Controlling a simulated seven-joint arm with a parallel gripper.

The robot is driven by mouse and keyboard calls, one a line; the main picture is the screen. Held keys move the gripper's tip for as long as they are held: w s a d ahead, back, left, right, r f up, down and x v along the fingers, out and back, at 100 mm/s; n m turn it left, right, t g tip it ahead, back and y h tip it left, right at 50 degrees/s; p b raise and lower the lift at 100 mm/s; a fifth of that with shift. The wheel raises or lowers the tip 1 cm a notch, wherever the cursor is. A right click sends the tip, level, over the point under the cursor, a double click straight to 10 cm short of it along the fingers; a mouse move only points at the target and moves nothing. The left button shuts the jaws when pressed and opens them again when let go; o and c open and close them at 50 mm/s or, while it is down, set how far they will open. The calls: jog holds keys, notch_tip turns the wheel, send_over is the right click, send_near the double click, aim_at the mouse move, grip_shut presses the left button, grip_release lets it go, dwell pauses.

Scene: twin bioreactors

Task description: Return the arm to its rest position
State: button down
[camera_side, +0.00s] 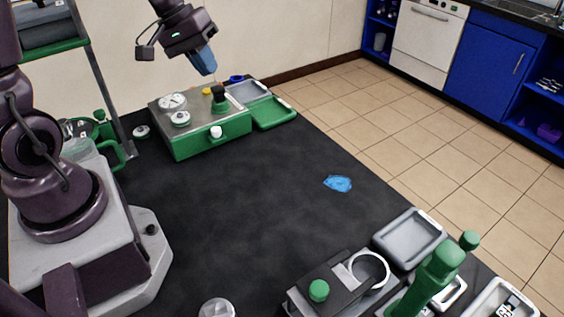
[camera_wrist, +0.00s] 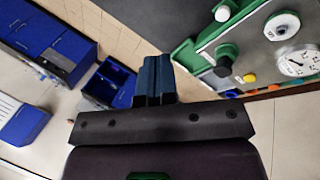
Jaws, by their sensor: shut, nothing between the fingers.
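My gripper (camera_side: 207,66) has blue fingers and hangs in the air above the green and grey bioreactor panel (camera_side: 236,129) in the side view. The fingers are together with nothing between them. In the wrist view the closed gripper (camera_wrist: 155,70) shows at the centre, with the panel (camera_wrist: 222,30) at the upper right. The panel carries a dial gauge (camera_side: 172,101), a white knob and a green knob with a black top. My fingers appear apart from the panel, above its back edge.
A second device (camera_side: 335,287) with a green knob and a ring stands at the front right, beside a green-handled part (camera_side: 437,270) and a grey tray (camera_side: 410,238). A blue patch (camera_side: 338,183) lies on the black table (camera_side: 255,205). The middle of the table is otherwise clear.

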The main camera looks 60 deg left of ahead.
jog(key=s+d+r+m+t+y, duration=0.1)
jog(key=s+d+r+m+y, duration=0.2)
jog(key=s+d+r+m, duration=0.5)
jog(key=s+d+r, duration=0.2)
jog(key=s+d, duration=0.1)
jog(key=d, duration=0.1)
jog(key=shift+d+r+t, duration=0.15)
jog(key=shift+d+t, duration=0.05)
jog(key=shift+t, duration=0.2)
